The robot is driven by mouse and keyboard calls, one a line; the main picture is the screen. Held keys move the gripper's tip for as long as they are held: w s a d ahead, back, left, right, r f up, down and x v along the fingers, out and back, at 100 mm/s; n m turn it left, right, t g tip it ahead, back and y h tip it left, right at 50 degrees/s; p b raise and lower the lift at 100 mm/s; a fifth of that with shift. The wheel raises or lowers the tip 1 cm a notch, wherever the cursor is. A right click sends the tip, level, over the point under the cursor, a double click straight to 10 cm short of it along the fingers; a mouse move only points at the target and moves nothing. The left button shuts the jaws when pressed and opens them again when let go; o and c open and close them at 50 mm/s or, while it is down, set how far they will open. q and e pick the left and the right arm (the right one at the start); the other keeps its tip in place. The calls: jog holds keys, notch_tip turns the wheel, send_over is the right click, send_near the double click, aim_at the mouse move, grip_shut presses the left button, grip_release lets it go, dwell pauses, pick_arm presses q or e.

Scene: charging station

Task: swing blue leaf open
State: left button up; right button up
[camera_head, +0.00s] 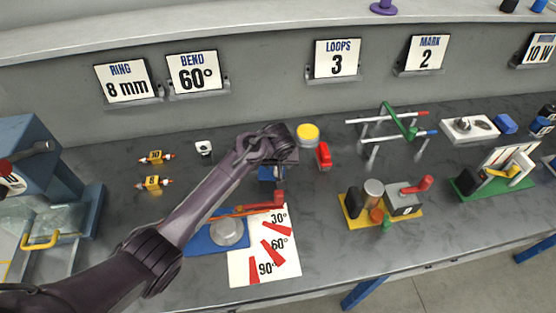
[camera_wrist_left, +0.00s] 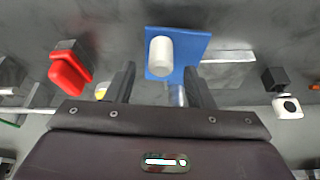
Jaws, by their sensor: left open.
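A small blue part (camera_head: 271,173) shows below my left gripper (camera_head: 268,163) in the head view, partly hidden by the hand. In the left wrist view a flat blue plate (camera_wrist_left: 194,45) with a white cylinder (camera_wrist_left: 160,57) on it lies just beyond the fingertips. I cannot tell for sure that this plate is the blue leaf. A metal pin (camera_wrist_left: 178,95) shows between the fingers. My right gripper is not in view.
A blue bending base (camera_head: 203,241) with an orange lever and an angle card (camera_head: 238,270) lie in front of the hand. A red part (camera_head: 323,156) and a yellow round piece (camera_head: 307,133) stand close on the right. Yellow components (camera_head: 153,183) lie left.

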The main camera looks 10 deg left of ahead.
pick_arm(q)
jog(key=v, duration=0.3)
jog(key=shift+s+r, duration=0.1)
jog(key=shift+r, duration=0.15)
dwell(0.4)
